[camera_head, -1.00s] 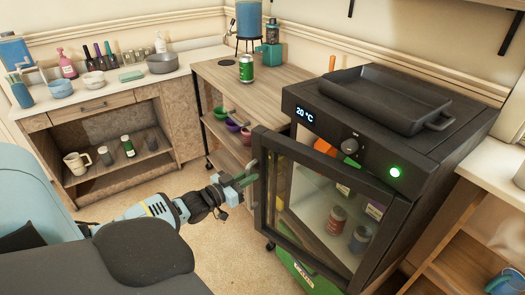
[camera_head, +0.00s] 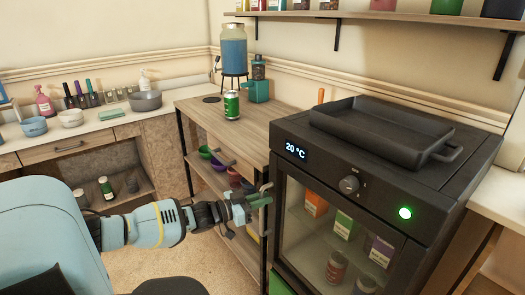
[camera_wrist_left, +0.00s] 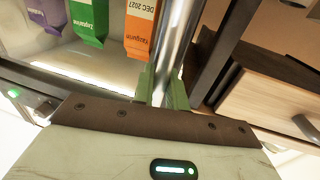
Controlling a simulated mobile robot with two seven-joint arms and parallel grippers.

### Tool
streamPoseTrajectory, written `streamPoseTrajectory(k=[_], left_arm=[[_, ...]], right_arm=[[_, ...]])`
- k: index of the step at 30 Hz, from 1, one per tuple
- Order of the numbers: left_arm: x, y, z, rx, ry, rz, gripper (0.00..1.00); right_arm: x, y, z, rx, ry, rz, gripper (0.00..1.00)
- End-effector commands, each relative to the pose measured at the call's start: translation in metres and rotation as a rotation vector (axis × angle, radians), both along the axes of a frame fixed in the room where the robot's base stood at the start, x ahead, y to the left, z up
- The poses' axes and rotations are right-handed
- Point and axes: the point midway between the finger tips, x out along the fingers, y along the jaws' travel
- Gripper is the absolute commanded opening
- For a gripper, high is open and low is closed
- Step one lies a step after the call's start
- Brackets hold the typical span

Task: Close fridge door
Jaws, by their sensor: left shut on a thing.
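The black fridge (camera_head: 375,190) has a display reading 20 °C, a knob and a lit green light. Its glass-fronted door (camera_head: 310,240) stands at or nearly at the fridge front; I cannot tell whether it is fully flush. Cartons and jars show through the glass. My left gripper (camera_head: 258,197) is at the door's left edge, shut on the metal door handle (camera_wrist_left: 177,40). In the left wrist view, the green fingers (camera_wrist_left: 162,90) are on either side of this bar. My right gripper is not in view.
A black tray (camera_head: 380,130) sits on top of the fridge. A wooden cart (camera_head: 250,125) with a green can (camera_head: 231,105) and a drink dispenser (camera_head: 234,55) stands to its left. A counter (camera_head: 110,135) runs along the far left. A wall shelf (camera_head: 400,16) hangs above.

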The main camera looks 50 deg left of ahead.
Motion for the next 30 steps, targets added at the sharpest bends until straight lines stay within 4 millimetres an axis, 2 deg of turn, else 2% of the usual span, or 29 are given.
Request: streamPoseTrajectory(k=[15,16,17,25,30], left_arm=[[0.003,0.002,0.002,0.001,0.0,0.004,0.0],[0.003,0.003,0.003,0.001,-0.001,0.004,0.17],[0.003,0.003,0.003,0.001,-0.001,0.004,0.2],[0.002,0.002,0.002,0.0,0.0,0.002,0.2],[-0.008,0.004,0.001,0.001,0.003,0.001,0.2]], right_arm=[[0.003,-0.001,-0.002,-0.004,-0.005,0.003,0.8],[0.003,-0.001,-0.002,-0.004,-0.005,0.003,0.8],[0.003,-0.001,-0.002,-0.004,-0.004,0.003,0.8],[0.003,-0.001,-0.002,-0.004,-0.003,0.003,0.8],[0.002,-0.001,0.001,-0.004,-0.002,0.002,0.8]])
